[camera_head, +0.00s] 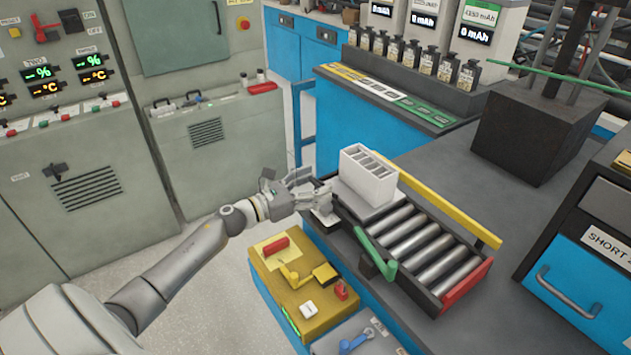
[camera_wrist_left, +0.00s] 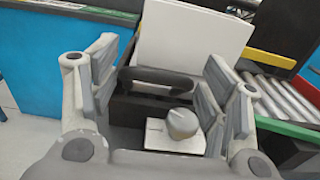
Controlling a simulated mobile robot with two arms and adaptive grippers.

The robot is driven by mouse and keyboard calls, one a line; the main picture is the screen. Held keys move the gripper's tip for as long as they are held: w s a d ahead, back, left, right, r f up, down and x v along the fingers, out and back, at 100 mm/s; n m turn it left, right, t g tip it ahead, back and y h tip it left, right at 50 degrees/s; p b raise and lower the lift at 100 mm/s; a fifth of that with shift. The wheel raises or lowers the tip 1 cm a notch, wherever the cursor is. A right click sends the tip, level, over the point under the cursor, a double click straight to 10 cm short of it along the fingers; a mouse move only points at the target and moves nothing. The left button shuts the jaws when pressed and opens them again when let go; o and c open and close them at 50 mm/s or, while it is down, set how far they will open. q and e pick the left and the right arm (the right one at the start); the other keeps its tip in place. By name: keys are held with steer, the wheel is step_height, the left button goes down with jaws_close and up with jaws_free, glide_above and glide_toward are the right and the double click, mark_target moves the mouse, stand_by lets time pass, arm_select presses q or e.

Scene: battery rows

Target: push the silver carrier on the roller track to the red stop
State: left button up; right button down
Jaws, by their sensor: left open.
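The silver carrier (camera_head: 368,176), a pale box with slots in its top, stands upright at the far left end of the roller track (camera_head: 415,243). The red stop (camera_head: 466,287) is a bar across the track's near right end. Bare rollers lie between carrier and stop. My left gripper (camera_head: 312,194) is beside the carrier's left side. In the left wrist view my left gripper (camera_wrist_left: 160,68) is open, with the carrier (camera_wrist_left: 195,45) just beyond its fingers. A dark handle (camera_wrist_left: 155,80) shows between the fingers; I cannot tell whether they touch anything. My right gripper is not in view.
A yellow rail (camera_head: 448,210) runs along the track's far side. A green lever (camera_head: 376,254) stands at its near side. A yellow box (camera_head: 295,275) with small items sits below left. A dark block (camera_head: 530,130) stands behind on the grey bench.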

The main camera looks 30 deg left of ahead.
arm_select(q)
steer(key=shift+w+d, duration=0.1)
steer(key=shift+w, duration=0.15)
steer(key=shift+c, duration=0.4)
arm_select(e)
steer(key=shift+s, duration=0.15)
